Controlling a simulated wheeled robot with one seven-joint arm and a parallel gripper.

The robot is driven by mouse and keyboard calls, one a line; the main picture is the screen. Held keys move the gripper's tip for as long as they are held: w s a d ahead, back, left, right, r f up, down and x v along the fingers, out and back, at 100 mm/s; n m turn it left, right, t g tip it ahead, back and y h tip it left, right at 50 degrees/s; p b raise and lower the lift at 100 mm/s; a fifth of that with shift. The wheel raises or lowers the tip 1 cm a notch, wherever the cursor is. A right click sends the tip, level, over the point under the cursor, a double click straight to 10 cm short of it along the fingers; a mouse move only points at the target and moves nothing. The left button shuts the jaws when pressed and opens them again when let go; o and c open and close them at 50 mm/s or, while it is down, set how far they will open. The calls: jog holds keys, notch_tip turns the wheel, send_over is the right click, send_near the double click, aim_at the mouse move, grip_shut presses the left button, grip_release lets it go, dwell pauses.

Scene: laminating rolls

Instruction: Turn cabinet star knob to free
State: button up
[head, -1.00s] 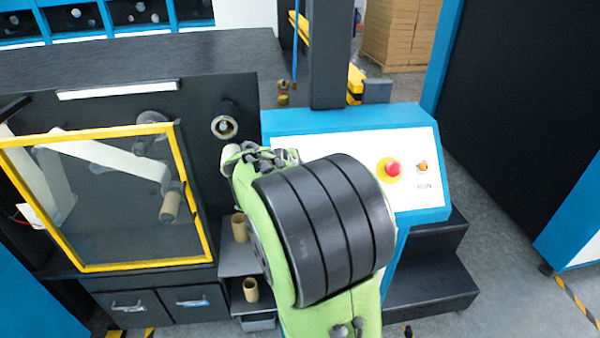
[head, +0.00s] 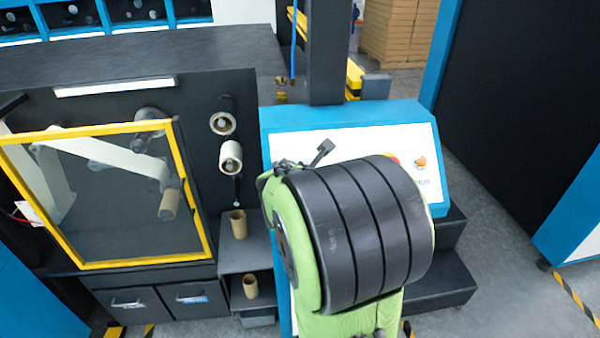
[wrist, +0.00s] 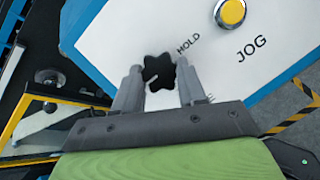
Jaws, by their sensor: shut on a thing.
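The black star knob (wrist: 159,70) sits on the white face of the control panel (wrist: 115,30) in the wrist view. My gripper (wrist: 161,76) is shut on it, with one grey finger on each side. A small light pointer mark shows at the knob's lower left. The word HOLD is printed up and right of the knob. Another label below right is mostly hidden by the finger, with only its last letter or so showing. In the head view my green and black arm covers the knob and most of the gripper.
A yellow button (wrist: 231,12) marked JOG is above right of the knob. In the head view the blue-edged console (head: 290,117) has an orange button (head: 420,161). A yellow-framed guard window (head: 95,265), rollers (head: 231,157) and cardboard cores (head: 239,224) are to the left.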

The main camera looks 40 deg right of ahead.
jog(key=shift+f+n, duration=0.1)
jog(key=shift+n, duration=0.3)
jog(key=o, duration=1.1)
jog(key=shift+c, duration=0.2)
jog(key=p+v, duration=0.1)
jog(key=v, duration=1.5)
jog(key=shift+p, duration=0.4)
jog(key=shift+d+f, duration=0.1)
